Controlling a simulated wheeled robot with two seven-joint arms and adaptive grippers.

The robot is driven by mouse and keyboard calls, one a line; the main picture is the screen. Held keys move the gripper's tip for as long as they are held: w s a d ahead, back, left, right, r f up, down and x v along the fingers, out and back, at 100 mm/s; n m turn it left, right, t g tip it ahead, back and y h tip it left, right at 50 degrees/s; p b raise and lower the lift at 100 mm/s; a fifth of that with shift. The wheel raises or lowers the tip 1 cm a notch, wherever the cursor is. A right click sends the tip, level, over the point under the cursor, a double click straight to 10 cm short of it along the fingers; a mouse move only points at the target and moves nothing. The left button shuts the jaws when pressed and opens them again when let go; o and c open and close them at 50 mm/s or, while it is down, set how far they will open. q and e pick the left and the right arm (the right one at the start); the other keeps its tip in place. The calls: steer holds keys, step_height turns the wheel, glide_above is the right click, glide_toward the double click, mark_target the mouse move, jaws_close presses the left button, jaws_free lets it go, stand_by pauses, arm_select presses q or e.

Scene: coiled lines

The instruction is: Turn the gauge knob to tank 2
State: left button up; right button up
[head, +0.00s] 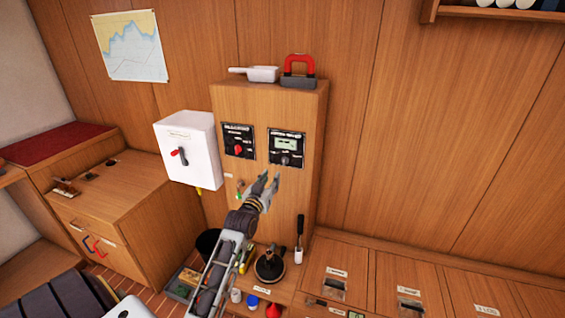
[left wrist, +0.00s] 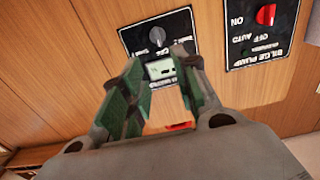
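The gauge panel (head: 286,136) is a dark plate with a small lit display (head: 286,143), on the front of a wooden cabinet. Its dark round gauge knob (head: 285,160) sits below the display. In the left wrist view the gauge knob (left wrist: 157,36) shows upside down, grey, with small labels on both sides; I cannot tell its setting. My left gripper (head: 268,181) is just below the panel, pointing up at it, fingers apart and empty. In the left wrist view the open left gripper (left wrist: 163,66) has the display between its green fingertips, apart from the knob. My right gripper is out of view.
The bilge pump panel (head: 238,132) with a red knob (head: 238,149) is left of the gauge. A white box (head: 200,160) with a red-tipped lever juts out further left. A white scoop and a red-handled tool (head: 299,67) lie on top.

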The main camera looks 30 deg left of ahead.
arm_select(q)
glide_toward(284, 159)
steer(key=shift+p+x, duration=0.35)
steer(key=shift+x, duration=3.5)
steer(key=shift+w+a, duration=0.2)
steer(key=shift+w, duration=0.25)
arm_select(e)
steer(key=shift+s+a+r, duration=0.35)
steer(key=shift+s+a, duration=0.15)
arm_select(q)
steer(key=shift+c, duration=0.2)
jaws_close()
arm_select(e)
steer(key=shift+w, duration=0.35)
